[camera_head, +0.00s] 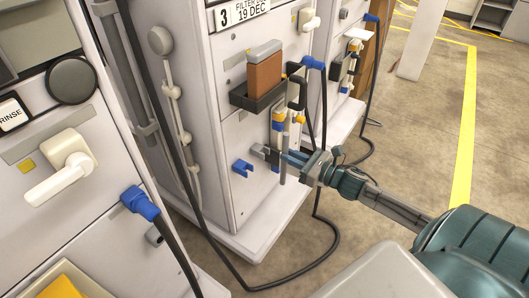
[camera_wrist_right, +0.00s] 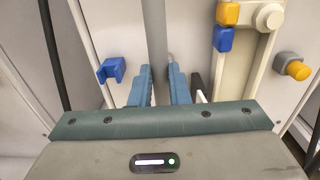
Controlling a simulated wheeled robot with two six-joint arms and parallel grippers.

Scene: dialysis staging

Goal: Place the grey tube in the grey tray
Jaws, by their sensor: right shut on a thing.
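My right gripper (camera_head: 283,157) reaches in from the right to the front of the white machine marked 3. It is shut on the grey tube (camera_head: 283,176), which stands about upright. In the right wrist view the tube (camera_wrist_right: 155,30) rises between the blue fingers of my gripper (camera_wrist_right: 161,72); its lower part is hidden. A dark grey tray (camera_head: 240,100) is fixed to the machine above the gripper and holds a brown block with a grey top. I cannot tell whether this is the task's grey tray. My left gripper is not in view.
An empty blue clip (camera_head: 242,167) sits on the machine left of the gripper. Yellow and blue fittings (camera_wrist_right: 226,25) are close on the right in the wrist view. Black cables (camera_head: 332,232) hang and loop across the floor. The floor at right (camera_head: 420,120) is mostly clear.

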